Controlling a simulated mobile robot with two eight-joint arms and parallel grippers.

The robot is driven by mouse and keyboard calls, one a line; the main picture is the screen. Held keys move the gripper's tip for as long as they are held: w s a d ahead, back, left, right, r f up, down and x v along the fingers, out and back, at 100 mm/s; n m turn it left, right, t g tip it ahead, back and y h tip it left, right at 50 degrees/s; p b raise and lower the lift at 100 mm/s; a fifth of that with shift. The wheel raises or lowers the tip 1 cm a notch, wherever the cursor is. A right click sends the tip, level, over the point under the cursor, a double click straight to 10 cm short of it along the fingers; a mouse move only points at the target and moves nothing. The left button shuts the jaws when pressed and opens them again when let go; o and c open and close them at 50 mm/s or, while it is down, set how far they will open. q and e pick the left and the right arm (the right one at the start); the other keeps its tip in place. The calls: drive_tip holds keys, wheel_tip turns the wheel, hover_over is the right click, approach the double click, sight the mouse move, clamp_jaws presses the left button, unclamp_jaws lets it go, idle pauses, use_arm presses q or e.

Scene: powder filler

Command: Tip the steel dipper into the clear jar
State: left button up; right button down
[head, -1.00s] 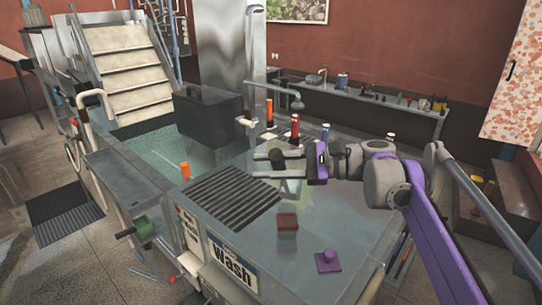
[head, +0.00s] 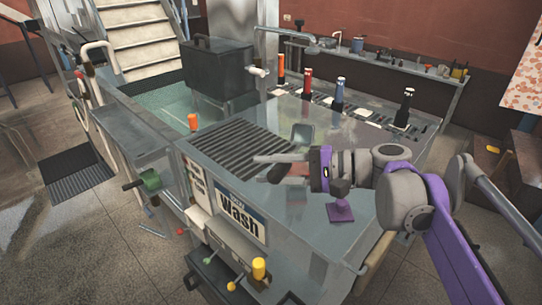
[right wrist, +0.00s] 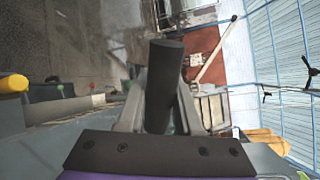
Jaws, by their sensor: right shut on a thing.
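My right gripper (head: 268,161) is shut on the dark handle (head: 277,174) of the steel dipper, above the metal worktop. In the right wrist view the dark handle (right wrist: 165,85) stands between the fingers. A grey-green squarish cup (head: 302,133), seemingly the dipper's, shows just beyond the fingers; its join to the handle is hidden. A small clear jar with a reddish upper part (head: 298,170) is partly hidden behind the gripper. I cannot tell whether the cup is over the jar or whether anything leaves it. My left gripper is not in view.
A ribbed black grille (head: 240,148) lies left of the gripper. Bottles with orange, red, blue and black tops stand along the back. A dark tank (head: 216,70) is behind.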

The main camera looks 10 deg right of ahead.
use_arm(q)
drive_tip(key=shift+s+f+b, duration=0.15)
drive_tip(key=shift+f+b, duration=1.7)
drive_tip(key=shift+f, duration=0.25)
use_arm(e)
wheel_tip(320, 180, down, 11)
drive_tip(key=n+t, duration=0.1)
drive_tip(key=n, duration=0.3)
drive_tip(key=shift+s+a+n+h, duration=0.2)
drive_tip(key=shift+s+n+h, duration=0.1)
drive_tip(key=shift+s+h, duration=0.15)
